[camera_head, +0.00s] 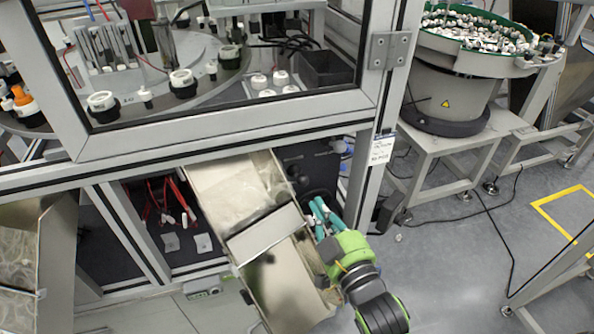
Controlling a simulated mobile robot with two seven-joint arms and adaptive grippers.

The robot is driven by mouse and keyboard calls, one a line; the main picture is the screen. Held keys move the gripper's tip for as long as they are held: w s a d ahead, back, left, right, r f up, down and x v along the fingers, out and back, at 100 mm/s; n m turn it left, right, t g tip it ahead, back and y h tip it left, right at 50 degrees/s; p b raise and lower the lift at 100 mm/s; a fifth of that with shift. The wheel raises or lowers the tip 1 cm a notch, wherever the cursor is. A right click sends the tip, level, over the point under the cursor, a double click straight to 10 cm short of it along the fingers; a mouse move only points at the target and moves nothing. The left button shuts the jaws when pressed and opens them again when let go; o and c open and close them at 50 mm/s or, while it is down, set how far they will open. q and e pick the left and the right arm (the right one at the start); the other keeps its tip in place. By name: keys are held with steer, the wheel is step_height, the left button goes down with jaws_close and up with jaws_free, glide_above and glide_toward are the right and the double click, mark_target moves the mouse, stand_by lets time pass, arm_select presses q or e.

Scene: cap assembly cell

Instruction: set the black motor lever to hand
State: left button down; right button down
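My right gripper (322,212) has teal fingers and sits at the end of my green and black arm, under the machine frame, just right of the metal chute. The fingers point up into a dark area below the table. Whether they are open or shut is too small to tell. I cannot make out the black motor lever with certainty. Dark parts (308,172) show beyond the fingers, partly hidden by the chute and my gripper. My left gripper is not in view.
A sheet-metal chute (235,190) slopes down close beside my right gripper. A frame post (362,180) stands to the right, with a black box (389,213) beside it.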

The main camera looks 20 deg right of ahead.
mark_target(299, 177)
steer(key=w+a+p, duration=0.1)
steer(key=w+p, duration=0.1)
steer(key=w, duration=0.8)
steer(key=shift+w+p, duration=0.15)
steer(key=shift+p, duration=0.15)
steer(key=shift+s+f, duration=0.7)
steer(key=shift+f, duration=0.3)
